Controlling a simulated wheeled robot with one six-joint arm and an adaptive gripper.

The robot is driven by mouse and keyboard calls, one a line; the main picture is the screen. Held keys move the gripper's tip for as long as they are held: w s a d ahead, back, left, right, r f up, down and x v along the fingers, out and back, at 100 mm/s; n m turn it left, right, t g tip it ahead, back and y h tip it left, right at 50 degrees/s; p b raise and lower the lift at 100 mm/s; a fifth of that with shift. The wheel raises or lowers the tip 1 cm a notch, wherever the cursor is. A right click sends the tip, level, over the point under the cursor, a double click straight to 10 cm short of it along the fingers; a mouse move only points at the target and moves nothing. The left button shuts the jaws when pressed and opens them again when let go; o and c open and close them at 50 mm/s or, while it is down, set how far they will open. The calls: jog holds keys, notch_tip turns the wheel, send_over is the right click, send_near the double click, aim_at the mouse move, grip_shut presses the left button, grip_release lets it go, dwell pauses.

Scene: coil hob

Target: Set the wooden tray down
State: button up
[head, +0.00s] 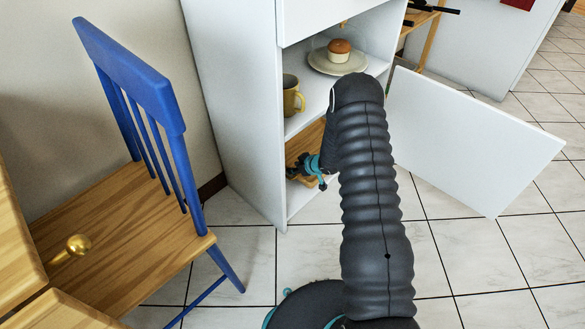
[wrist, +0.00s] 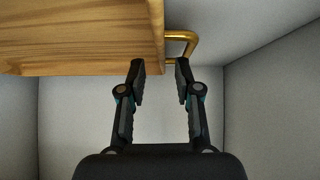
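The wooden tray (head: 311,138) is in the lower compartment of the white cabinet, partly hidden behind my arm. In the wrist view the tray (wrist: 80,38) fills the upper left, with a brass handle (wrist: 191,45) at its right end. My gripper (wrist: 160,68) is open, its fingers apart. The left fingertip overlaps the tray's end and the right fingertip overlaps the handle; I cannot tell whether either touches. In the head view my gripper (head: 303,168) is at the lower compartment's opening, beside the tray and partly hidden.
The cabinet (head: 240,120) has its door (head: 470,140) open to the right. A mug (head: 291,97) and a plate (head: 325,64) with a bun (head: 339,50) stand on shelves above. A blue-backed chair (head: 130,75) stands at left. The tiled floor (head: 470,240) at right is clear.

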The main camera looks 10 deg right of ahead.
jog(key=v, duration=0.9)
jog(key=shift+p, duration=0.4)
